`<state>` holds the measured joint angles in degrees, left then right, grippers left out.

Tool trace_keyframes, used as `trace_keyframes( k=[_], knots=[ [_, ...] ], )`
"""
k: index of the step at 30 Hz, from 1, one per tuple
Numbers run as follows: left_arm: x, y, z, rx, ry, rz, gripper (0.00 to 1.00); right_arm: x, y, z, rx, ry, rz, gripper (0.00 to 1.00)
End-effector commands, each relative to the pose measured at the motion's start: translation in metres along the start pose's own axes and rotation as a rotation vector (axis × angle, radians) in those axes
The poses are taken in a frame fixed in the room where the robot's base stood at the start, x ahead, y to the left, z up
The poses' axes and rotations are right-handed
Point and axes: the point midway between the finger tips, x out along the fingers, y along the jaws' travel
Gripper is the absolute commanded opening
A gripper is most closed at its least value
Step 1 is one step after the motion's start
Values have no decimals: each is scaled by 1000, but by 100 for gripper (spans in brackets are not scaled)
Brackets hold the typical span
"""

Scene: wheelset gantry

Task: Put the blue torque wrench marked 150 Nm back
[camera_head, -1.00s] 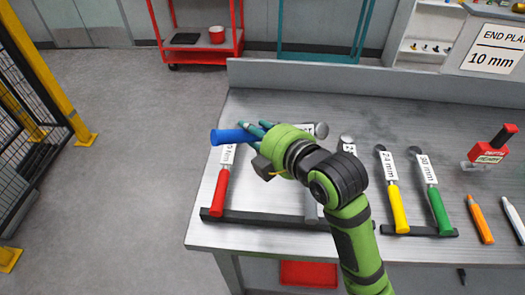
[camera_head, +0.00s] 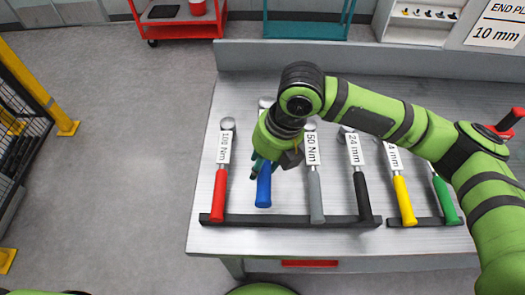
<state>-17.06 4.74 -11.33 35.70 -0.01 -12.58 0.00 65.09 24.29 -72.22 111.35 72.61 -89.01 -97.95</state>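The blue torque wrench (camera_head: 264,190) is upright in the picture, handle toward me, between the red-handled wrench (camera_head: 219,194) marked 100 Nm and the grey-handled wrench (camera_head: 316,196) marked 50 Nm. My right gripper (camera_head: 262,166) is shut on it near the top of the handle. The gripper hides its label; the head peeks out behind. The handle end is just above the dark rack bar (camera_head: 285,220); I cannot tell if it rests there. My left gripper is not in view.
A black-handled wrench (camera_head: 362,195) stands right of the grey one. Yellow (camera_head: 404,203) and green (camera_head: 445,203) tools sit in a second rack. My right arm covers the bench's right part.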

Motion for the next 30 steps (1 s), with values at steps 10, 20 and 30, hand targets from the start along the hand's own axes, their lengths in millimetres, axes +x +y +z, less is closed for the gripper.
trace_keyframes(
  k=[10, 20, 30],
  knots=[
    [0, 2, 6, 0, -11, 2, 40, -4, -8, 0, -17, -5, -8, 0],
    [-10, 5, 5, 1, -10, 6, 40, -9, -7, 0, -14, -4, -10, 0],
    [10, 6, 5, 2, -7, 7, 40, 27, -16, 0, -13, -3, -9, 0]
  ],
)
